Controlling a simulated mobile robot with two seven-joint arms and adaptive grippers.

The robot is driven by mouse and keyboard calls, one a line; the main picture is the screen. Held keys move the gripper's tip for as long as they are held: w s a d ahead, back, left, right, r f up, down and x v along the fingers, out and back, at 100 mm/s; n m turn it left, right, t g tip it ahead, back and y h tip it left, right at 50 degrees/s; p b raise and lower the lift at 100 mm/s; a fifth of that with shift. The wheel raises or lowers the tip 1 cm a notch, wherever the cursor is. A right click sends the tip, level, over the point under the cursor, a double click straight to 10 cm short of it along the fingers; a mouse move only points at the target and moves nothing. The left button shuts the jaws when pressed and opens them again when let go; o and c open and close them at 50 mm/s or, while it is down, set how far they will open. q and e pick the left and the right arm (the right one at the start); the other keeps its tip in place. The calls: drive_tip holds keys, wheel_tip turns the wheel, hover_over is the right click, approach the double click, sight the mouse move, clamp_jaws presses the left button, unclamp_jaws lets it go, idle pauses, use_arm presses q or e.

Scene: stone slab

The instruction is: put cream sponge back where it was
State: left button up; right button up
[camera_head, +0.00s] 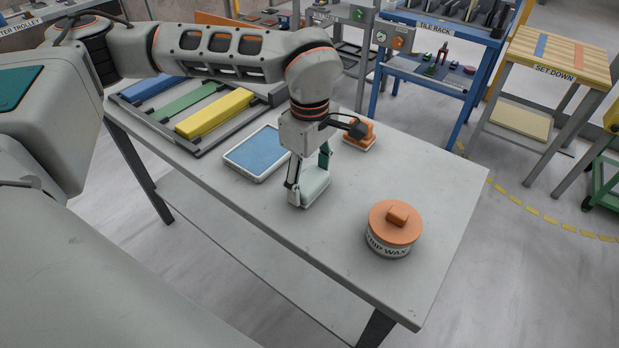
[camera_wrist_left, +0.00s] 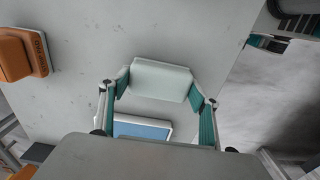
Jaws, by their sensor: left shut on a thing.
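The cream sponge (camera_head: 316,189) is a pale, rounded block near the middle of the grey stone table (camera_head: 440,190). My left gripper (camera_head: 309,181) comes down from above and is shut on it, with one finger on each side. In the left wrist view the sponge (camera_wrist_left: 160,80) sits between the two green-backed fingers, over the table top. I cannot tell whether its underside touches the table.
A blue pad in a white tray (camera_head: 231,161) lies just left of the sponge. An orange block (camera_head: 358,137) is behind it, and an orange-lidded wax tin (camera_head: 393,230) stands to the right.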

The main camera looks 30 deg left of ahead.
sight(310, 179)
use_arm(q)
drive_tip(key=shift+f, duration=0.15)
drive_tip(key=o, duration=1)
drive_tip(key=shift+o, duration=0.2)
wheel_tip(310, 179, up, 12)
drive_tip(key=p, duration=0.1)
